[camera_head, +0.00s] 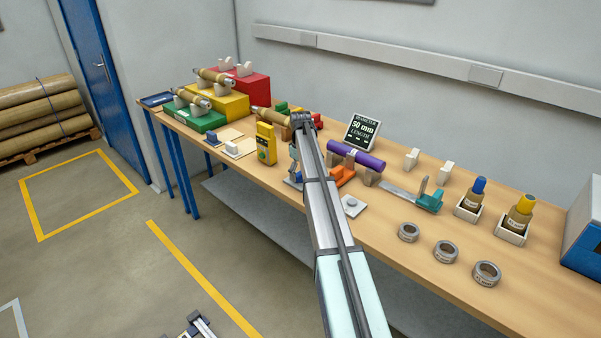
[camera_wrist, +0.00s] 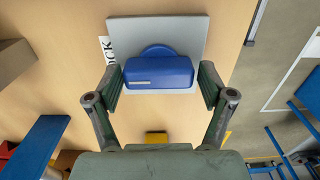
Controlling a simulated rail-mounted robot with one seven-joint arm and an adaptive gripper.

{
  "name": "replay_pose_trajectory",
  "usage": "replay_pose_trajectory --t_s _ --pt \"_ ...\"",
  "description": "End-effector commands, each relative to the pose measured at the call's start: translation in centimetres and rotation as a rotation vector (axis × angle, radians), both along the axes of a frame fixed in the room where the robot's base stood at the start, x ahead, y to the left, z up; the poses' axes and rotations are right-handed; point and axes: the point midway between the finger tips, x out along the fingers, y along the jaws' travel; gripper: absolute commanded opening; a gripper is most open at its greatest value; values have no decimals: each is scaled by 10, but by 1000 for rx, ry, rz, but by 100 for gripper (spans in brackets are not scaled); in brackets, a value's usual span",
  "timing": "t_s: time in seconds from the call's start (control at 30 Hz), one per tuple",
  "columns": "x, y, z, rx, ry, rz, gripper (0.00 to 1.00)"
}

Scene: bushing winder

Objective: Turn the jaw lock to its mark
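The jaw lock is a blue knob (camera_wrist: 158,72) with a short pale line on its face, on a light grey plate (camera_wrist: 190,32) in the wrist view. My gripper (camera_wrist: 161,82) is open, with one finger on each side of the knob and a narrow gap at each side. In the head view my gripper (camera_head: 294,165) points down near the table's front edge, and my arm hides most of the lock. I cannot make out the target mark.
The wooden table (camera_head: 385,235) holds a purple roll (camera_head: 357,158), a teal clamp (camera_head: 430,201), a display reading 50 mm (camera_head: 362,132), a yellow device (camera_head: 266,143) and several grey rings. A small yellow piece (camera_wrist: 156,138) is near my palm. The table edge is at the wrist view's right.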

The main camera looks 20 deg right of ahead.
Motion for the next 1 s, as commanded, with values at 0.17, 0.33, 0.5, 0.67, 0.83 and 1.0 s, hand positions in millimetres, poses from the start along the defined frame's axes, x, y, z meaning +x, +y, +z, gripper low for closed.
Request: replay_pose_trajectory --t_s 0.17,0.33,0.5,0.67,0.83,1.0 --pt "1 0 1 -1 -3 -1 98" --pt "1 0 1 -1 -5 -2 98" --pt "2 -1 11 -2 -6 -2 98" --pt "2 -1 33 -3 -7 -2 98" --pt "2 -1 67 -2 -8 -2 98" --pt "2 -1 97 -2 -6 -2 98"
